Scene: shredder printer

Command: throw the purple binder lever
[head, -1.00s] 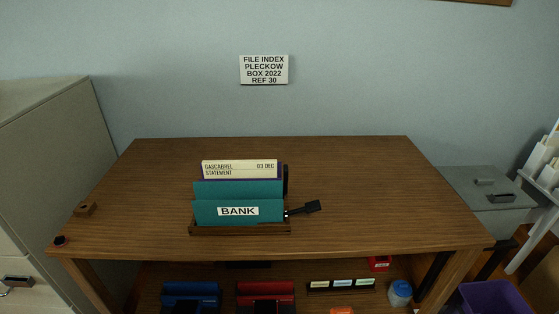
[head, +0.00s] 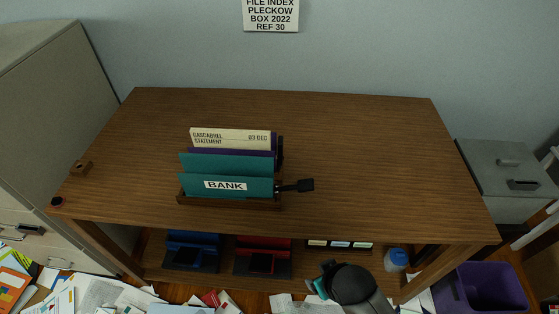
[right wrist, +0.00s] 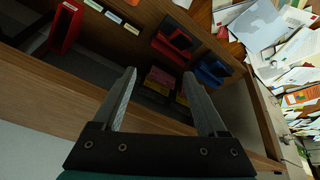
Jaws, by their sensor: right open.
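On the desk, a wooden rack (head: 228,201) holds upright teal folders (head: 230,166), the front one labelled BANK. A purple edge (head: 262,152), perhaps the purple binder, shows between the teal folders and a cream statement sheet (head: 228,137). A black lever (head: 297,186) sticks out to the right of the front teal folder. A second dark upright part (head: 280,150) shows behind it; I cannot tell which binder each belongs to. My right gripper (right wrist: 158,75) is open and empty, in front of the lower shelf, below the desk top. My left gripper is not in view.
The desk top (head: 370,160) is clear right of the rack. The lower shelf holds a blue device (head: 192,251), a red device (head: 262,256), a card strip (head: 340,244) and a white-blue jar (head: 397,259). A purple bin (head: 490,289) stands at right. Papers cover the floor.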

